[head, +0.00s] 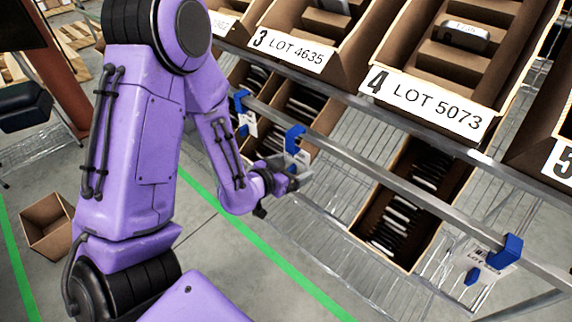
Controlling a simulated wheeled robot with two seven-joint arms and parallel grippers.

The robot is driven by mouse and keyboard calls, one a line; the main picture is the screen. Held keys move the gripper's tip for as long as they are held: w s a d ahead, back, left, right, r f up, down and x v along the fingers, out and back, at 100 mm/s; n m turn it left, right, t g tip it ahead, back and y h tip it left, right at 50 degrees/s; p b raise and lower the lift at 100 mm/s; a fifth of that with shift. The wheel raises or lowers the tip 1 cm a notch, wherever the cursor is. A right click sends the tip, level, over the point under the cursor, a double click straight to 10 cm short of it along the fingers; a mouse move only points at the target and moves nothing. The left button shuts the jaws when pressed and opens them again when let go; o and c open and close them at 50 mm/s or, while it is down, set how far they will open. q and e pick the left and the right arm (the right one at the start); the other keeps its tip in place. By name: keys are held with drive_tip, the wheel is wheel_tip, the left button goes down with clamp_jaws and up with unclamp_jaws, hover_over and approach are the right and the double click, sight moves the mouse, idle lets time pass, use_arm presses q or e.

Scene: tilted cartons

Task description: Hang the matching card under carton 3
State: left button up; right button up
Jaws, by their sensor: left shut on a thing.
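Carton 3 (312,28) is tilted on the upper shelf, with a "3 LOT 4635" label (291,49) on its front. Below the cartons runs a metal rail (385,172). The card's print is too small to read. My right gripper is not in view.
Carton 4 (412,78), labelled LOT 5073, is to the right. Other blue-hooked cards hang at the rail, left (247,124) and lower right (489,262). Lower bins (356,222) hold dark and white items. An open brown box (50,226) is on the floor at left.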

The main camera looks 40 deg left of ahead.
use_arm(q)
drive_tip(key=shift+w+d, duration=0.2)
drive_tip(key=shift+w, duration=2.1)
drive_tip(key=shift+f+b, duration=0.65)
drive_tip(key=shift+f, duration=0.2)
drive_tip(key=o, duration=1)
